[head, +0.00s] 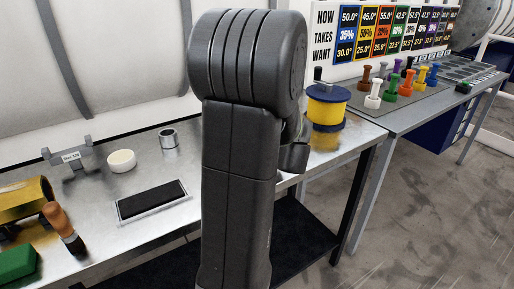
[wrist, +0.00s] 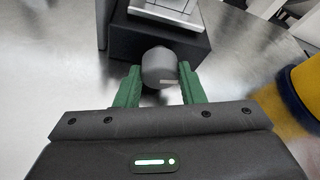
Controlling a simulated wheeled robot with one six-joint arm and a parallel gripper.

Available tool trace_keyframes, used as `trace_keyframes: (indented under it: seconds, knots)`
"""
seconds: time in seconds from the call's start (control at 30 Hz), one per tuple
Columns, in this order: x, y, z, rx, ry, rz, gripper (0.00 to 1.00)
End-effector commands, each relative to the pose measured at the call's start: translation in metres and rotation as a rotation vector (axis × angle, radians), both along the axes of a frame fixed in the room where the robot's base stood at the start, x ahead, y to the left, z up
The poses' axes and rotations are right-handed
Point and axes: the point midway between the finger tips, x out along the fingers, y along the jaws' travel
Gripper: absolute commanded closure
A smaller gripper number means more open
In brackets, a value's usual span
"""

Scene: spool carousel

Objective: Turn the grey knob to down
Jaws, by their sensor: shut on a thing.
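The grey knob (wrist: 157,65) is in the middle of the wrist view, on the front of a dark box (wrist: 190,42). A short pale mark shows near its lower right edge. My gripper (wrist: 157,86) has its two green fingers on either side of the knob, shut on it. In the head view my own arm covers the middle of the bench, and the knob and fingertips are hidden behind it.
A yellow and blue spool (head: 327,106) stands right of my arm; its yellow side (wrist: 307,88) is close on the right in the wrist view. Coloured pegs (head: 405,84) stand on the far right table. A black pad (head: 152,199) lies on the left bench.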

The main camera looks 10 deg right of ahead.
Motion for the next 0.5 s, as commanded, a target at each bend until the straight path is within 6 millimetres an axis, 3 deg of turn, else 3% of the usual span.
trace_keyframes:
  seconds: [0.23, 0.27, 0.33, 0.5]
  knots:
    - [-0.0001, 0.0001, 0.0002, -0.001, 0.0, 0.001, 0.87]
    - [-0.0001, 0.0001, 0.0002, 0.0, 0.0, 0.001, 0.59]
    - [0.0, 0.0001, 0.0002, 0.0, 0.0, 0.001, 0.45]
    - [-0.0001, 0.0, 0.0001, 0.0, 0.0, 0.001, 0.43]
